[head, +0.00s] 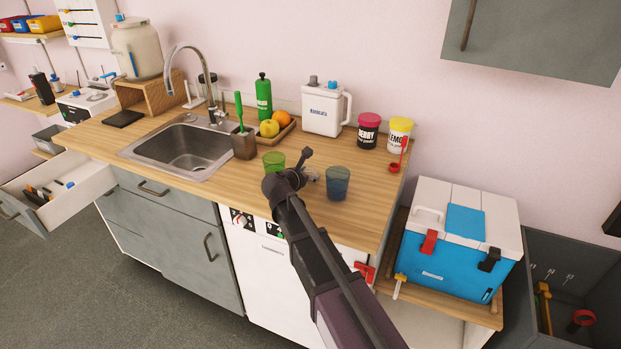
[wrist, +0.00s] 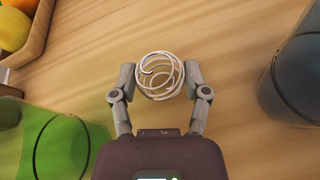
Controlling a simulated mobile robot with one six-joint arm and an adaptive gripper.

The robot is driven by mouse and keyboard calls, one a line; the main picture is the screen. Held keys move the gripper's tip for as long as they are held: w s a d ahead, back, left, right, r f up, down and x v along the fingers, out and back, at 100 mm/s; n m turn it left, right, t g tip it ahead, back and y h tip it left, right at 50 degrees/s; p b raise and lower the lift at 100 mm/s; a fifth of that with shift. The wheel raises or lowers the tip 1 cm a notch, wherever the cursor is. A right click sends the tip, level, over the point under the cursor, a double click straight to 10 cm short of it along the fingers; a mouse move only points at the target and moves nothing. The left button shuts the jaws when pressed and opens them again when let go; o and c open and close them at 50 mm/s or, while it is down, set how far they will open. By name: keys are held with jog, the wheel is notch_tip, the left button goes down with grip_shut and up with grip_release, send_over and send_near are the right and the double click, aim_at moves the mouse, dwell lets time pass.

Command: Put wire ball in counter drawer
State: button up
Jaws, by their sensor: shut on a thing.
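The wire ball (wrist: 160,76) is a small ball of pale curved wire, seen in the wrist view between my gripper's fingers. My gripper (wrist: 160,82) is shut on it, with a finger at each side, over the wooden counter. In the head view my arm hides most of the gripper, near the two cups. The counter drawer (head: 75,185) is pulled out at the far left of the counter. It is white inside and holds several small items, among them a blue one.
A green cup (head: 273,163) and a blue cup (head: 337,184) stand close on either side of my gripper. The sink (head: 185,148), its tall tap and a brush holder (head: 243,145) lie between there and the drawer. A fruit tray (head: 283,133) is behind.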

jog(key=shift+f, duration=0.15)
jog(key=o, duration=0.9)
jog(key=shift+r, duration=0.25)
jog(key=p+v, duration=0.4)
jog(key=v, duration=0.6)
jog(key=shift+s+a+r, duration=0.1)
jog(key=shift+s+a, duration=0.05)
jog(key=shift+s, duration=0.15)
jog(key=shift+s+a+r, duration=0.2)
jog(key=shift+s+a, duration=0.1)
jog(key=shift+s, duration=0.3)
